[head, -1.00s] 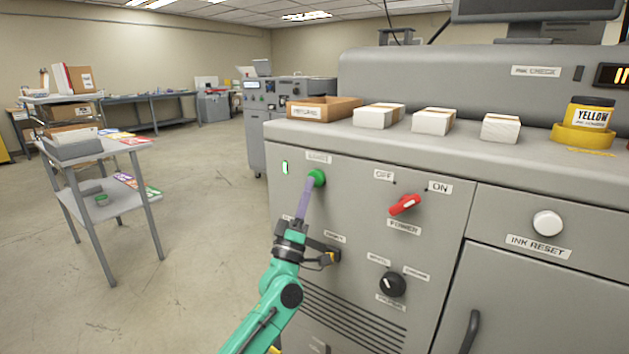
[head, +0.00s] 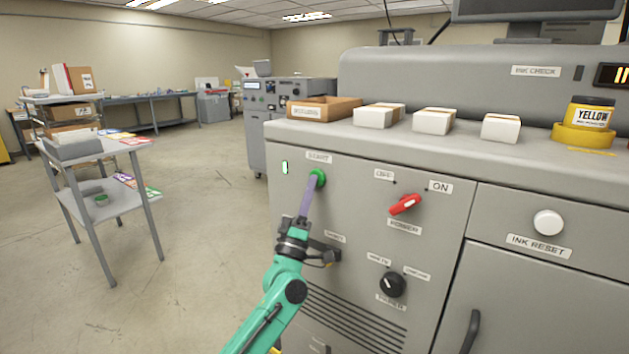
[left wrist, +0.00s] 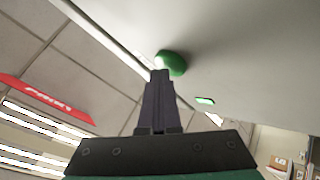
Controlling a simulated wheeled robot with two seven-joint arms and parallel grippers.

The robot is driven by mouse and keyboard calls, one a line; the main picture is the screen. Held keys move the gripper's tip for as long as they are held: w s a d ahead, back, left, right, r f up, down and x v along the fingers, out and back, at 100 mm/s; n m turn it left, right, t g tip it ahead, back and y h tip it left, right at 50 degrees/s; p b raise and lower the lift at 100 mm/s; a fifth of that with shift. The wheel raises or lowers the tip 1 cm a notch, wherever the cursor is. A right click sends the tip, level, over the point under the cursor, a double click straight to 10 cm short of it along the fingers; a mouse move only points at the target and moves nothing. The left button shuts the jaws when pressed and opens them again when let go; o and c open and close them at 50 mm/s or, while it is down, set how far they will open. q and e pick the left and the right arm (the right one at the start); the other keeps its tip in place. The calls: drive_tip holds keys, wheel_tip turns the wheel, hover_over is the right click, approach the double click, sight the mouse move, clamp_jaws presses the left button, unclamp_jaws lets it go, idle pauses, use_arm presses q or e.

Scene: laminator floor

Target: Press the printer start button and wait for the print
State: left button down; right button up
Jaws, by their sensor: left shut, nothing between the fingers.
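The printer (head: 430,285) is a large grey cabinet filling the right of the head view. Its green start button (head: 318,177) sits under a START label, beside a lit green indicator (head: 285,167). My left gripper (head: 312,184) is shut and empty, its fingertips at the button; the picture does not settle touch or a small gap. The left wrist view also shows the green button (left wrist: 172,63) right at the fingertips, and the lit indicator (left wrist: 205,100). The red power switch (head: 405,204) points toward ON. My right gripper is out of view.
A black knob (head: 392,284) and white ink reset button (head: 547,223) are on the same front. A grey cart (head: 120,204) stands left, with open floor between.

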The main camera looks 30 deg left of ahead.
idle(0.3)
use_arm(q)
drive_tip(key=shift+s+p, duration=0.4)
drive_tip(key=shift+s, duration=0.5)
drive_tip(key=shift+s+p, duration=0.65)
drive_tip(key=shift+s, duration=1.9)
